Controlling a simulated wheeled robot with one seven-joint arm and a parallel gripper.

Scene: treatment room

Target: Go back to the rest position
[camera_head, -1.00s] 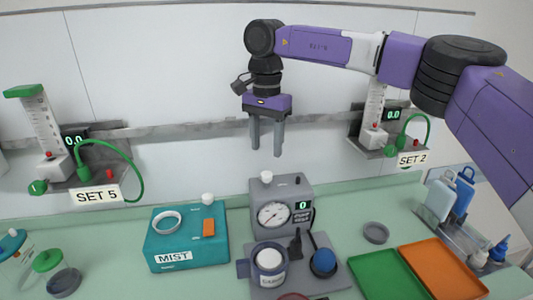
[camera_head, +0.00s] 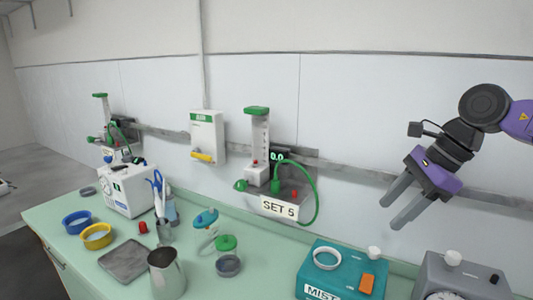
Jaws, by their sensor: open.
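My gripper (camera_head: 393,207) is at the right of the view, in front of the white wall panel and above the counter. Its two grey fingers are apart and point down to the left, with nothing between them. It hangs above the teal MIST box (camera_head: 338,262) and the grey gauge device (camera_head: 462,276), touching neither. The purple and black arm reaches in from the right edge.
The green counter (camera_head: 206,271) holds a metal jug (camera_head: 166,274), a grey mat (camera_head: 124,260), a blue bowl (camera_head: 77,222), a yellow bowl (camera_head: 97,236) and a white device (camera_head: 128,189). The SET 5 flowmeter (camera_head: 259,146) and a white box (camera_head: 207,138) are on the wall.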

